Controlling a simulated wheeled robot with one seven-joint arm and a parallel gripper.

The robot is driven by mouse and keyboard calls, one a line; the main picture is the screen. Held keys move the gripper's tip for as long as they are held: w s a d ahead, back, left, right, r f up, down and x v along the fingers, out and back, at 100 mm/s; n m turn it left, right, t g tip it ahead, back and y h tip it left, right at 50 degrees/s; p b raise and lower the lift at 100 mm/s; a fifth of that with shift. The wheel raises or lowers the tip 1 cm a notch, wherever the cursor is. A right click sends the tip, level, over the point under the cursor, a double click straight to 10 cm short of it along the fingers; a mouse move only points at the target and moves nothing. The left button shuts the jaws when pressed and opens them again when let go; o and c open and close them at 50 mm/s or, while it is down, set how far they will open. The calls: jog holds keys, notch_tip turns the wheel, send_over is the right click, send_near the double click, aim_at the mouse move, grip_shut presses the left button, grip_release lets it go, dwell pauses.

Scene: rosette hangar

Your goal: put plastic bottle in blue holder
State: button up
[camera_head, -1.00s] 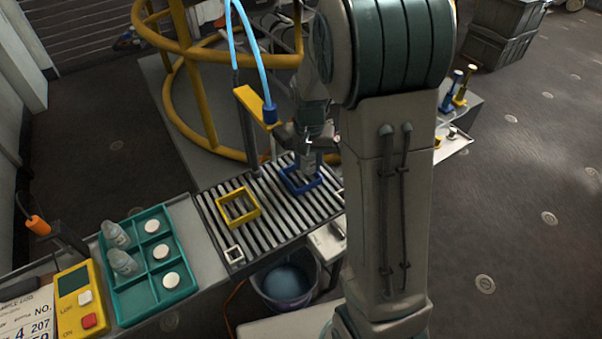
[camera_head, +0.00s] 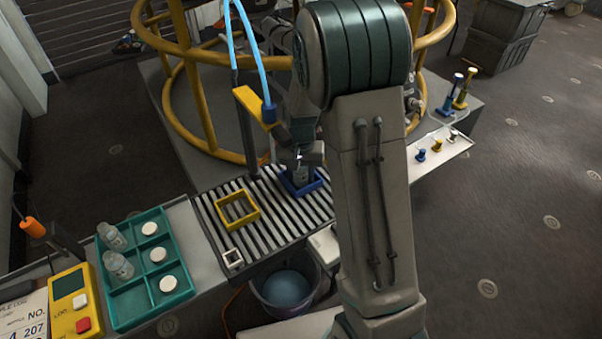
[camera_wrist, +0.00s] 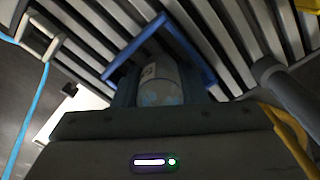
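The clear plastic bottle (camera_head: 301,173) is between the fingers of my gripper (camera_head: 306,160), upright at the blue holder (camera_head: 312,187). In the wrist view, the bottle (camera_wrist: 159,84) fills the space between the two dark fingers of my gripper (camera_wrist: 160,92), which look shut on it. The square rim of the blue holder (camera_wrist: 138,50) shows behind and on both sides of the bottle. The bottle appears within the holder's outline; its base is hidden, so I cannot tell whether it rests on the slats.
The holder sits on a slatted roller table (camera_head: 270,225), with a yellow square frame (camera_head: 222,213) and a small white frame (camera_head: 232,259) to its left. A teal tray (camera_head: 124,285) holds two more bottles and white round pieces.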

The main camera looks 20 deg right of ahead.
notch_tip(320, 180, up, 12)
jog(key=p, duration=0.2)
jog(key=shift+r+p, duration=0.2)
jog(key=shift+p, duration=0.2)
